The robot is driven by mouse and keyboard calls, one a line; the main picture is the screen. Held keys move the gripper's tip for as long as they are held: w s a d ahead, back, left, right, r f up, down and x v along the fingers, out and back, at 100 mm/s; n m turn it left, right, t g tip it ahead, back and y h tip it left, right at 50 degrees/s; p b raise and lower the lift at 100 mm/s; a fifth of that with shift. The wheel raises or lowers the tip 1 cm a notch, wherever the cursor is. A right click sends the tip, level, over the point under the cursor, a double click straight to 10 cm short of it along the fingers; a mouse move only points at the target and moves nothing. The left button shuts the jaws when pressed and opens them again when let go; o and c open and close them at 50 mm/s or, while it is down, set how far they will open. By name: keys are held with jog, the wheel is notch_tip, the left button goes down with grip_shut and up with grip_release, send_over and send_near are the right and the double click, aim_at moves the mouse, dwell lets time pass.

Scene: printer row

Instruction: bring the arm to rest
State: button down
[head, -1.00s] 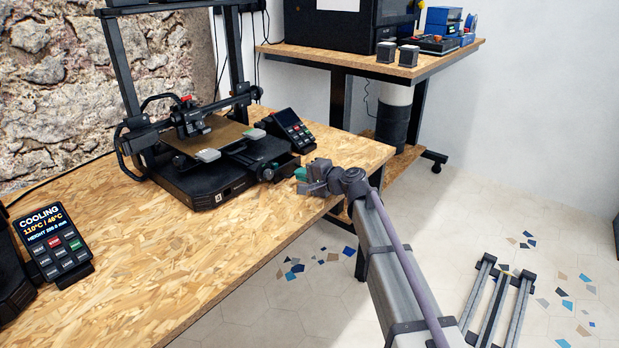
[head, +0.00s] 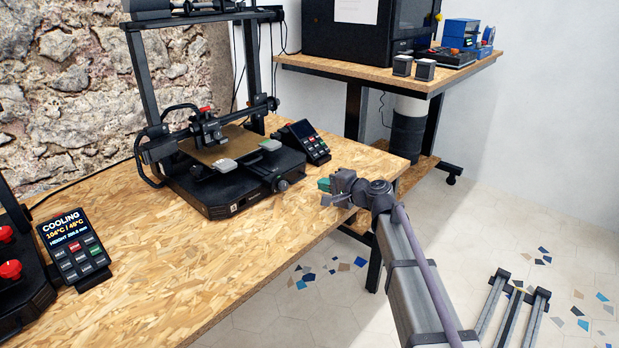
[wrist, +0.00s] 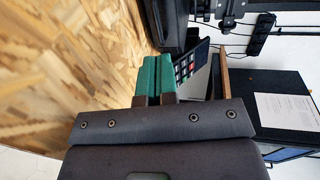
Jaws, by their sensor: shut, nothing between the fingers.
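My gripper (head: 324,185) is at the front edge of the wooden table (head: 230,262), right of the middle of the head view. Its green fingertips (wrist: 153,74) show in the wrist view, side by side and shut, with nothing between them. My arm comes from the lower right and is bent at the wrist. The gripper is apart from the 3D printer (head: 225,180), which stands to its left and behind. In the wrist view the fingertips appear in front of the printer's control panel (wrist: 190,62).
A second control panel (head: 72,247) reading "COOLING" stands at the left. A further table (head: 390,76) at the back bears a black enclosed printer (head: 345,30) and two small dark blocks (head: 413,68). Rails (head: 510,312) lie on the floor at the right. The front middle of the near table is clear.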

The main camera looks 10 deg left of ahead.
jog(key=p+v, duration=0.1)
jog(key=v, duration=0.5)
jog(key=shift+s+d, duration=0.15)
jog(key=shift+d, duration=0.05)
jog(key=s+f+n+g+h, duration=0.1)
jog(key=s, duration=0.1)
jog(key=s+d+f+n+g+h, duration=0.1)
jog(key=s+f, duration=0.1)
jog(key=s+d+f+n+g, duration=0.1)
jog(key=s+f+n, duration=0.1)
jog(key=s, duration=0.1)
jog(key=shift+d+f+h, duration=0.1)
jog(key=shift+f+h, duration=0.15)
jog(key=shift+h, duration=0.15)
jog(key=s+d+f+n+g+h, duration=0.15)
jog(key=s+d+f+h, duration=0.3)
jog(key=s+d, duration=0.6)
jog(key=s+d+f+g+h, duration=0.35)
jog(key=s+d+h, duration=0.25)
jog(key=s+d, duration=0.45)
notch_tip(320, 180, up, 24)
jog(key=w+d+t+p, duration=0.1)
jog(key=w+d+p, duration=0.1)
jog(key=p, duration=2.2)
jog(key=shift+d, duration=0.4)
